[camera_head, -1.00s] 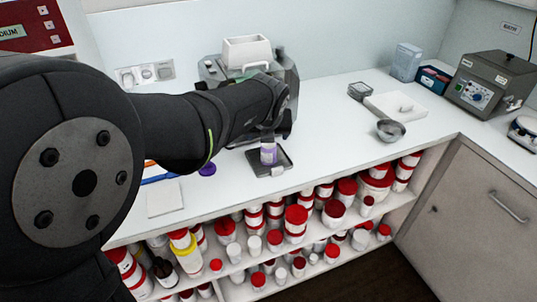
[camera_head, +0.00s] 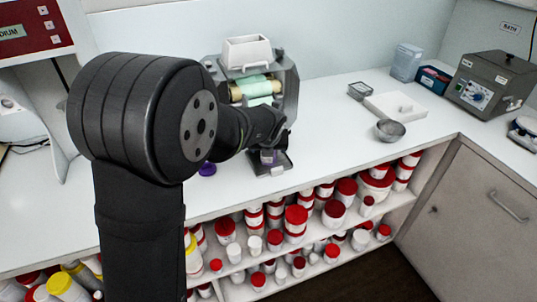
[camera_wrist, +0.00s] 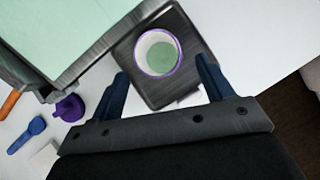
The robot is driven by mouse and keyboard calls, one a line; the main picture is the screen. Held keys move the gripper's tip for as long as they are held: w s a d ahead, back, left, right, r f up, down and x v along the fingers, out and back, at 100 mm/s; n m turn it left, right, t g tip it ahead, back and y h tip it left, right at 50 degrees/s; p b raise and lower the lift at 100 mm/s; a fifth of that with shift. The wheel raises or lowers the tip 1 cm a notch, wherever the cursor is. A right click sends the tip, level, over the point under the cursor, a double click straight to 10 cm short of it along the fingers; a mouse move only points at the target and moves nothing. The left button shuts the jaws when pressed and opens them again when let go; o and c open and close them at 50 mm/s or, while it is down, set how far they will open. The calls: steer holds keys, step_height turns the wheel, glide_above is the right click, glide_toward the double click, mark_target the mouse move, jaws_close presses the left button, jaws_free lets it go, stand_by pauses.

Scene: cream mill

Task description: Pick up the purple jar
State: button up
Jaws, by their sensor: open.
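The purple jar (camera_wrist: 157,53) stands open on a small dark tray (camera_wrist: 188,86) in the wrist view. It has a purple rim and a pale green content inside. My gripper (camera_wrist: 160,75) is open, with one dark blue finger on each side of the jar's near side. In the head view only part of the jar (camera_head: 268,157) shows below my gripper (camera_head: 272,148), and the rest is hidden.
A purple lid (camera_wrist: 69,108) and a blue scoop (camera_wrist: 27,133) lie at the left in the wrist view. The mill (camera_head: 285,88) with pale green rollers stands behind the tray. A metal bowl (camera_head: 389,130) and a white board (camera_head: 397,106) are to the right. The counter's front edge is close.

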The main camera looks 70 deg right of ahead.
steer(key=x, duration=0.5)
steer(key=shift+d+r, duration=0.15)
steer(key=c, duration=1)
steer(key=shift+r, duration=0.1)
